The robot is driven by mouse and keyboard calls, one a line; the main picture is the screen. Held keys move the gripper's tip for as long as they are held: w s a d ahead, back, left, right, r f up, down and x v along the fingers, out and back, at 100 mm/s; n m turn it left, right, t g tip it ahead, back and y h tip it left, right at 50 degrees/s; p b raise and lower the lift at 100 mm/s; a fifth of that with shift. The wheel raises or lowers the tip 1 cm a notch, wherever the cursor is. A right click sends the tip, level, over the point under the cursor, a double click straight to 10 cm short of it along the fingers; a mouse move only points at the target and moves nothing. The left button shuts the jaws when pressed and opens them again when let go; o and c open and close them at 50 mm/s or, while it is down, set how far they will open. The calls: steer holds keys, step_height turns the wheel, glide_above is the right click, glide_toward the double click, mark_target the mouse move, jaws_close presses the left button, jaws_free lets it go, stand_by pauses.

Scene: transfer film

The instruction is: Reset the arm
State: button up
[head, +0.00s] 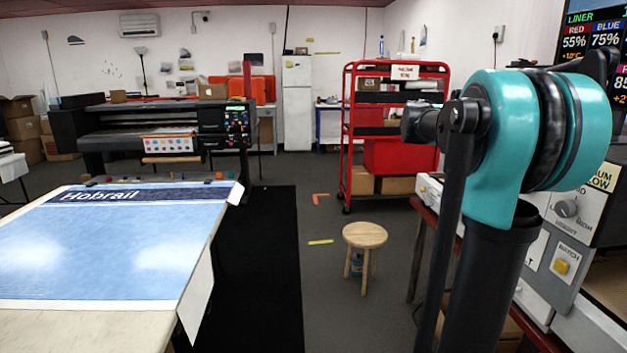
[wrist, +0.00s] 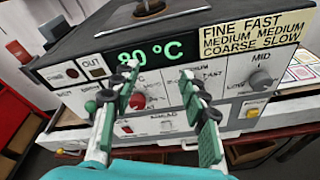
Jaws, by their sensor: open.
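My arm (head: 480,180), with a teal joint and dark links, stands upright on the right of the head view. Its gripper cannot be made out there. In the wrist view my gripper (wrist: 148,92) is open, its two green-padded fingers spread apart with nothing between them. The fingers point at the front of a grey control machine (wrist: 160,85) with a green "80 °C" display, a red knob and other dials. The fingers overlap part of its panel in the picture. I cannot tell whether they touch it.
The machine's panel (head: 565,235) is close behind my arm on the right. A wooden stool (head: 365,236) stands on the floor near the middle. A red shelf cart (head: 344,140) is behind it. A table with a blue printed sheet (head: 110,240) is at left. Dark floor lies between.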

steer(key=s+a+f+m+y, duration=0.2)
steer(key=s+a+f, duration=0.15)
steer(key=f, duration=0.45)
steer(key=s+a+f+m+t+y, duration=0.1)
steer(key=s+a+f+m+y, duration=0.15)
steer(key=a+f, duration=0.4)
steer(key=s+a+f+m+y, duration=0.2)
steer(key=s+f, duration=0.1)
steer(key=f, duration=0.7)
steer(key=s+a+f+m+t+y, duration=0.1)
steer(key=s+a+f+m+y, duration=0.6)
steer(key=s+a+f, duration=0.8)
steer(key=a+f+y, duration=0.1)
steer(key=a+f, duration=0.2)
steer(key=f, duration=0.1)
steer(key=shift+s, duration=0.15)
